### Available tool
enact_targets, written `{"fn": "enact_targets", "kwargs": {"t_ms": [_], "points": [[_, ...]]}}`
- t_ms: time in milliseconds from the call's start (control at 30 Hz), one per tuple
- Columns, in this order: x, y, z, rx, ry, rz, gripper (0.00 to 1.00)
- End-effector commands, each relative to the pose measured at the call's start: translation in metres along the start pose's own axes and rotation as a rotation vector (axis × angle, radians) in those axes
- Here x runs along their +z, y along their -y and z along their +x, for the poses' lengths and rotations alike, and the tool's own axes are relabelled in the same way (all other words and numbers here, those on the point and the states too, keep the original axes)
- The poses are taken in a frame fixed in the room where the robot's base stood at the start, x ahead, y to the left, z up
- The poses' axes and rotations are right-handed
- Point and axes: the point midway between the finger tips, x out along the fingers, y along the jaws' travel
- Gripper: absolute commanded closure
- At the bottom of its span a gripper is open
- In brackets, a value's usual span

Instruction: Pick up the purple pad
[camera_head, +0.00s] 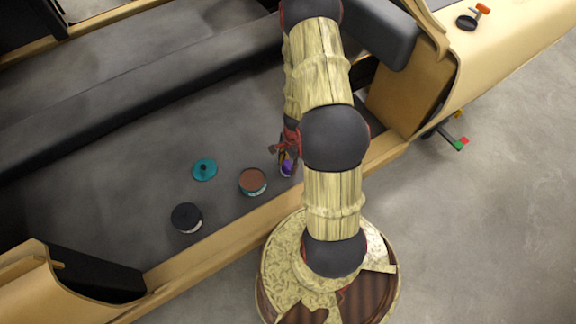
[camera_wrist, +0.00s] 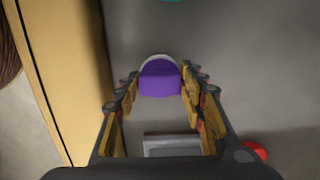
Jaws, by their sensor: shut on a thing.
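The purple pad (camera_wrist: 160,80) shows between the fingertips of my gripper (camera_wrist: 158,88) in the wrist view. It has a pale curved rim on its far side. The fingers are closed in on it from both sides. In the head view the purple pad (camera_head: 288,167) shows at the end of my gripper (camera_head: 286,158), beside the wooden edge of the grey surface. My arm hides part of the gripper there. I cannot tell whether the pad is clear of the surface.
A brown-topped round tin (camera_head: 252,181), a teal disc with a dark knob (camera_head: 204,170) and a black round tin (camera_head: 187,217) stand left of my gripper. A wooden wall (camera_wrist: 62,70) runs close along the gripper's left in the wrist view. The grey surface further left is clear.

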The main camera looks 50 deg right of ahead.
Motion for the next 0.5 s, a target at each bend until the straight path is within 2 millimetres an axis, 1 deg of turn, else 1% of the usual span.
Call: {"fn": "enact_targets", "kwargs": {"t_ms": [167, 333, 467, 500], "points": [[0.001, 0.001, -0.013, -0.001, 0.0, 0.001, 0.85], [0.004, 0.0, -0.036, -0.001, 0.0, 0.0, 0.85], [-0.016, -0.006, -0.066, -0.004, -0.001, 0.004, 0.85], [-0.022, -0.009, -0.077, -0.005, -0.002, 0.006, 0.85]]}}
